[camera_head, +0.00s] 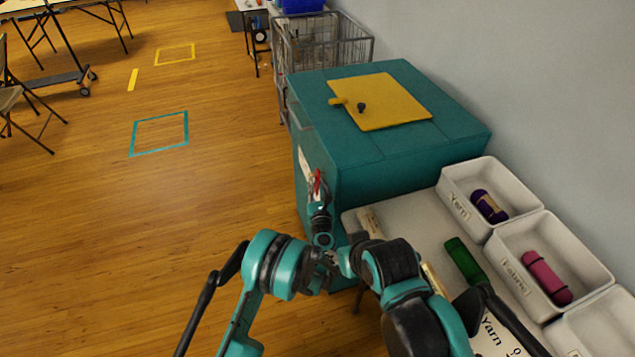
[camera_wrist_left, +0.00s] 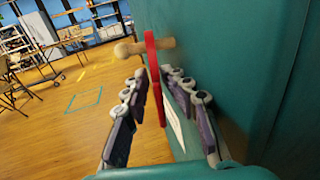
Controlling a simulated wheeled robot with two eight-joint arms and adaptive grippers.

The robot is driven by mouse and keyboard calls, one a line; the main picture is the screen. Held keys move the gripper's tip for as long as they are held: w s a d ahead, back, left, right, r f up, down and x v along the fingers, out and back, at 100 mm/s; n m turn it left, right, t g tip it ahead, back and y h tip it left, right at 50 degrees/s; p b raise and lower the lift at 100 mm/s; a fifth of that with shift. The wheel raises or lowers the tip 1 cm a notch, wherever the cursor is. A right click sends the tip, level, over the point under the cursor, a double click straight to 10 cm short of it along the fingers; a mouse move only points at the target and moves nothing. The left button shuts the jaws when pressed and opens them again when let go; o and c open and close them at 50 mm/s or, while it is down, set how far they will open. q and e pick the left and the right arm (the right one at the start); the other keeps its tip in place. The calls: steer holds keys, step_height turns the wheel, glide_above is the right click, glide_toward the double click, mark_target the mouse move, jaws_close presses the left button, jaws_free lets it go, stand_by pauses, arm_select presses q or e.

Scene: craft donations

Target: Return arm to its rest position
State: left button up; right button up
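My left gripper (camera_head: 318,195) is at the front side of the teal box (camera_head: 350,165), low in the middle of the head view. In the left wrist view its two fingers (camera_wrist_left: 155,85) are spread apart, with a red flat thing (camera_wrist_left: 152,60) between them. That red thing hangs on a wooden peg (camera_wrist_left: 130,48) on the teal wall, and a gap shows beside the fingers. My left arm (camera_head: 275,265) is bent in front of the box. My right arm (camera_head: 395,270) is folded at the bottom centre, and its gripper does not show.
A yellow lid (camera_head: 385,100) lies on the box. At right, a white table (camera_head: 410,215) bears a green roll (camera_head: 465,262). Beside it are bins with a purple roll (camera_head: 489,206) and a pink roll (camera_head: 546,278). A wire cart (camera_head: 325,45) stands behind.

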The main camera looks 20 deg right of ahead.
arm_select(q)
steer(key=v, duration=0.7)
steer(key=w+a+r+m+h, duration=0.1)
steer(key=a+r+m+h, duration=0.1)
steer(key=r+m, duration=0.5)
steer(key=w+a+r+m+h, duration=0.1)
steer(key=w+a+r+m, duration=0.15)
steer(key=r, duration=0.85)
steer(key=s+a+r+m+g+h, duration=0.1)
steer(key=s+a+r+m+g, duration=0.2)
steer(key=s+a+r+m, duration=0.6)
steer(key=s+a+f+m+g+y, duration=0.3)
steer(key=s+a+m, duration=0.4)
steer(key=s+a, duration=0.5)
steer(key=s+a+f+m+g+y, duration=0.4)
steer(key=s+a+f+m, duration=0.3)
steer(key=s+a, duration=0.5)
steer(key=shift+a+f+m+g+y, duration=0.3)
steer(key=shift+a+m+y, duration=0.2)
steer(key=shift+a, duration=0.1)
